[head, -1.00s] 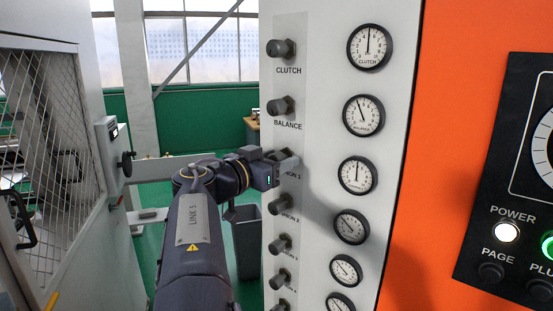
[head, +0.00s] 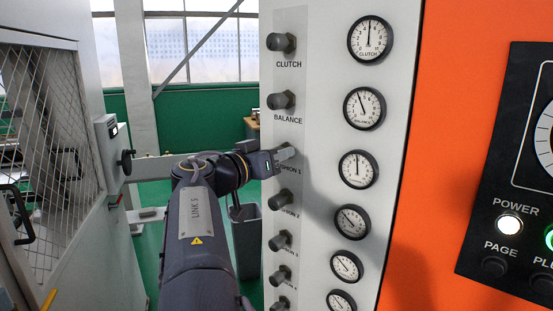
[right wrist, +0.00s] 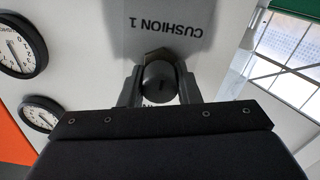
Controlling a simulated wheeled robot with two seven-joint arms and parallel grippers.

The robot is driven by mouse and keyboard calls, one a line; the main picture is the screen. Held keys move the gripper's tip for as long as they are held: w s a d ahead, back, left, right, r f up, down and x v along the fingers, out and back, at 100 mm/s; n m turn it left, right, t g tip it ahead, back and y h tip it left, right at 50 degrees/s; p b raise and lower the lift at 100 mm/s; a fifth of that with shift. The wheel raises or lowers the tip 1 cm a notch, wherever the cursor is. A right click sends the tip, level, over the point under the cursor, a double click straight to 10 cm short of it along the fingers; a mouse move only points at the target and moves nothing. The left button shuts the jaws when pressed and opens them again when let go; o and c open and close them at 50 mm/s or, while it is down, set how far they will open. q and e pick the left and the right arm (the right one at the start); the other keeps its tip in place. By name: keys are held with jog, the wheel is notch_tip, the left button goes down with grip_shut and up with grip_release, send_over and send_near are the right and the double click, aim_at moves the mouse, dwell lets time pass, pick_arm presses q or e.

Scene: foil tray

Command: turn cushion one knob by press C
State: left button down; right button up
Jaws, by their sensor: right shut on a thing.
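The cushion one knob (right wrist: 160,82) is a dark round knob on the pale panel, under the CUSHION 1 label in the upside-down right wrist view. My right gripper (right wrist: 160,88) is shut on it, with one finger on each side. In the head view my right gripper (head: 284,154) covers the knob, beside the partly hidden CUSHION 1 label. The cushion one gauge (head: 358,169) is to the right, its needle pointing about straight up. My left gripper is not in view.
The clutch knob (head: 280,43) and balance knob (head: 281,100) are above. The cushion two knob (head: 283,199) is close below, with more knobs under it. An orange panel (head: 450,120) stands to the right, and a mesh-fronted cabinet (head: 40,120) to the left.

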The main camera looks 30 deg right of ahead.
jog(key=n+b, duration=0.1)
jog(key=n, duration=0.3)
jog(key=shift+f+n, duration=0.1)
jog(key=shift+n, duration=0.2)
jog(key=n, duration=0.4)
jog(key=shift+n, duration=0.3)
jog(key=o, duration=1)
jog(key=shift+a, duration=0.1)
jog(key=shift+b+v, duration=1)
jog(key=shift+v, duration=2.85)
